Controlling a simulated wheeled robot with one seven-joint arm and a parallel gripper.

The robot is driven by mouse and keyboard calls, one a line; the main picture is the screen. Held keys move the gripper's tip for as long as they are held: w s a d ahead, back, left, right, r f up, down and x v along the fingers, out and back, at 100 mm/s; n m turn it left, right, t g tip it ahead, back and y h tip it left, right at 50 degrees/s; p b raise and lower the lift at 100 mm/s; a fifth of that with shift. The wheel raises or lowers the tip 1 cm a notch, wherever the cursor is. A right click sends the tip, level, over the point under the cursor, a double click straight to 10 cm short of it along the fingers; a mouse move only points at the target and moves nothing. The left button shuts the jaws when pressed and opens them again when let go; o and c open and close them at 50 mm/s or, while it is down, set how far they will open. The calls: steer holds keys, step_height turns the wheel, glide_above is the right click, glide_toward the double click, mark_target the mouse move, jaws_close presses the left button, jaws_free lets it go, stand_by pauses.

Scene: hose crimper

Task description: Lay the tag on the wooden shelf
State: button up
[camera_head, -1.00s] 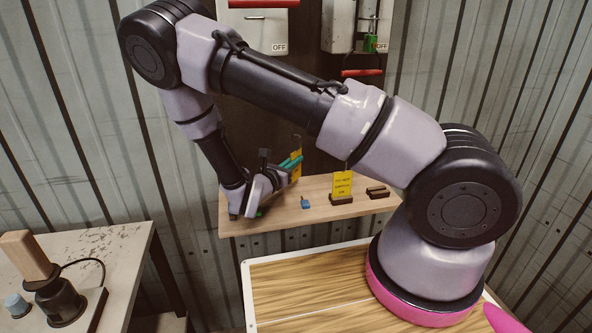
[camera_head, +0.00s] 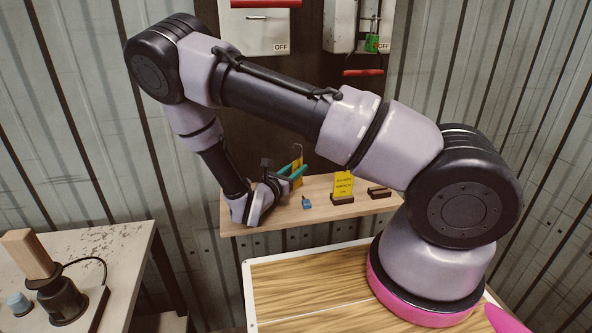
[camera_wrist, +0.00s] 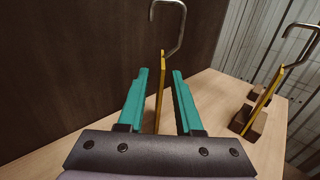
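The yellow tag (camera_head: 297,169) with a metal hook on top is upright at the left part of the wooden shelf (camera_head: 325,216). In the wrist view the tag (camera_wrist: 161,88) shows nearly edge-on, between the teal fingers of my gripper (camera_wrist: 160,72). A gap shows between the tag and each finger, so the gripper is open around it. The tag's lower edge is hidden behind the gripper, so I cannot tell whether it touches the shelf. In the head view my gripper (camera_head: 292,171) is low over the shelf's left end.
Another yellow tag (camera_head: 342,184) stands in a dark wooden holder, with an empty holder (camera_head: 378,192) to its right. A small blue padlock (camera_head: 306,203) lies on the shelf. Boxes marked OFF (camera_head: 258,32) hang on the dark panel behind. A worktable (camera_head: 92,240) stands at left.

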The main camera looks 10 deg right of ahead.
steer(key=v, duration=1.2)
steer(key=shift+r, duration=0.15)
